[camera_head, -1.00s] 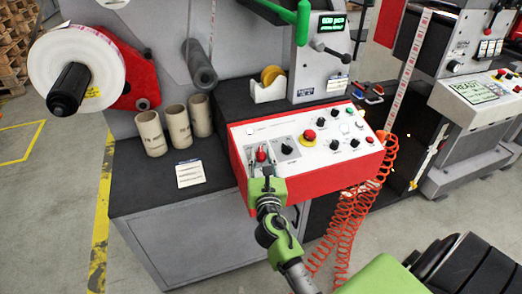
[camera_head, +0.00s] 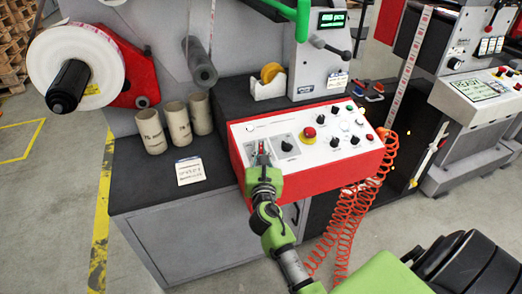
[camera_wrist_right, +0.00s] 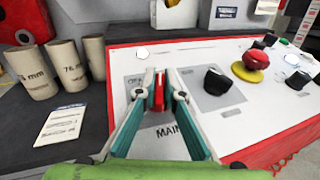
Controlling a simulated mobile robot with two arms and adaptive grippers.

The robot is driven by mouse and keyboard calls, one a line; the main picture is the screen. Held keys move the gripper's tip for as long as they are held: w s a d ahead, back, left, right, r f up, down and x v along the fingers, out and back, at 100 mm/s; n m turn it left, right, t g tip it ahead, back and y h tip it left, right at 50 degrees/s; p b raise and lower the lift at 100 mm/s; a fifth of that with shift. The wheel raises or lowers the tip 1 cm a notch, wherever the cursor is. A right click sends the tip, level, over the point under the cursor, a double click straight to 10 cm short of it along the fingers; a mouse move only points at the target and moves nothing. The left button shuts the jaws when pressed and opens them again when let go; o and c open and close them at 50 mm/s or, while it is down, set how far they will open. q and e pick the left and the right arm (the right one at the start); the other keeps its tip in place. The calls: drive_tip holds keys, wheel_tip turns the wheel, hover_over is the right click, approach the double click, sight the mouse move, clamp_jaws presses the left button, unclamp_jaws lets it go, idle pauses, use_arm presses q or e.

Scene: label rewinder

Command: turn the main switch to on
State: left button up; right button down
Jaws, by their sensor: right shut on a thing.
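The main switch is a red handle (camera_wrist_right: 158,90) on a grey plate marked MAIN, with OFF partly visible at its upper left. In the right wrist view the handle stands roughly upright between my fingers; any ON mark is hidden. My right gripper (camera_wrist_right: 160,86) is shut on this handle, one finger on each side. In the head view the right gripper (camera_head: 262,155) reaches over the front left of the control panel (camera_head: 330,176), largely covering the switch. My left gripper is not in view.
A black knob (camera_head: 287,146) sits just right of the switch, then a red mushroom button (camera_head: 309,132) on yellow. A coiled orange hose (camera_head: 350,222) hangs at the right.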

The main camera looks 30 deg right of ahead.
sight(261, 148)
drive_tip(key=shift+f+m+g+h+b, duration=0.2)
drive_tip(key=shift+m+g+h+b, duration=0.45)
drive_tip(key=shift+m+h, duration=0.25)
drive_tip(key=shift+r+m+g+h, duration=0.15)
drive_tip(key=shift+m+g+h, duration=0.35)
drive_tip(key=shift+m+g, duration=0.15)
drive_tip(key=c, duration=2.1)
unclamp_jaws()
drive_tip(key=shift+c, duration=0.2)
wheel_tip(261, 148, up, 10)
drive_tip(key=shift+r, duration=0.1)
